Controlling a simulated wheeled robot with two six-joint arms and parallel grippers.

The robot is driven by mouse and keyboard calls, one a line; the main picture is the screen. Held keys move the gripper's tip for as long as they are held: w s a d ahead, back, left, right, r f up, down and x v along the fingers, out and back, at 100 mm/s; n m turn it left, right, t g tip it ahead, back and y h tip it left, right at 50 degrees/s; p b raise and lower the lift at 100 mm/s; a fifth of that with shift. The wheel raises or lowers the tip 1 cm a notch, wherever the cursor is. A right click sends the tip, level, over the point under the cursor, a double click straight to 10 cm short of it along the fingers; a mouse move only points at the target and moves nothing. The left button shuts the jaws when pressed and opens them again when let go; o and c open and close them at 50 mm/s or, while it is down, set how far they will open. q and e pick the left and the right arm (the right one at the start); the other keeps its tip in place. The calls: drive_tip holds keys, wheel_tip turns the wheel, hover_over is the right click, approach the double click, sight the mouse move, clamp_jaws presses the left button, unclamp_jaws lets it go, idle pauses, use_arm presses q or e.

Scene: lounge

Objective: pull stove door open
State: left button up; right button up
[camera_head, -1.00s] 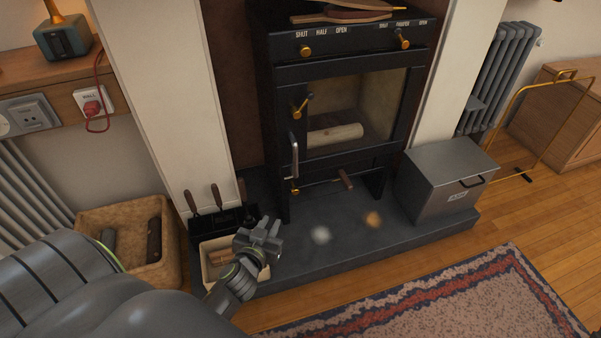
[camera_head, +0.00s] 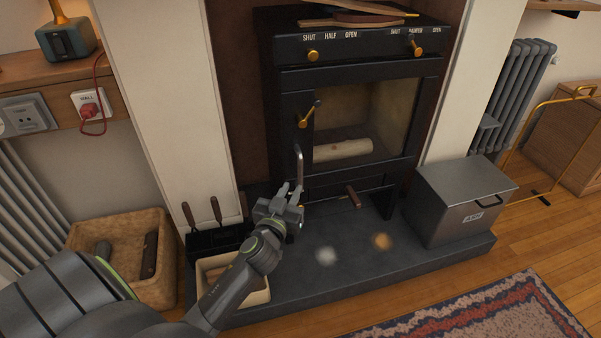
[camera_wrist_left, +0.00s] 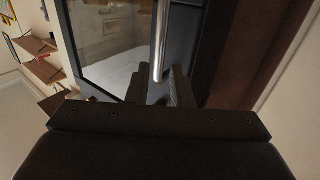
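The black stove (camera_head: 285,105) stands on a dark hearth, and its glazed door (camera_head: 395,105) looks closed, with a log behind the glass. The door's upright metal handle (camera_head: 299,162) is at the left edge of the door. My left gripper (camera_head: 290,188) is just below and beside the handle's lower end, fingers pointing up toward it. In the left wrist view the fingers (camera_wrist_left: 159,82) are apart, and the handle (camera_wrist_left: 161,45) shows ahead, in line with the gap between them. Contact cannot be made out. My right gripper is out of view.
A brass latch (camera_head: 306,117) is on the door above the handle. Fire tools (camera_head: 216,211), a cream bin (camera_head: 255,297) and a log basket (camera_head: 165,285) stand left. A grey ash box (camera_head: 470,192) stands right.

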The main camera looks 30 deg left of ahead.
sight(300, 174)
use_arm(q)
drive_tip(key=b+x, duration=0.1)
drive_tip(key=x, duration=0.7)
drive_tip(key=shift+w+f, duration=0.1)
drive_tip(key=shift+w, duration=0.15)
clamp_jaws()
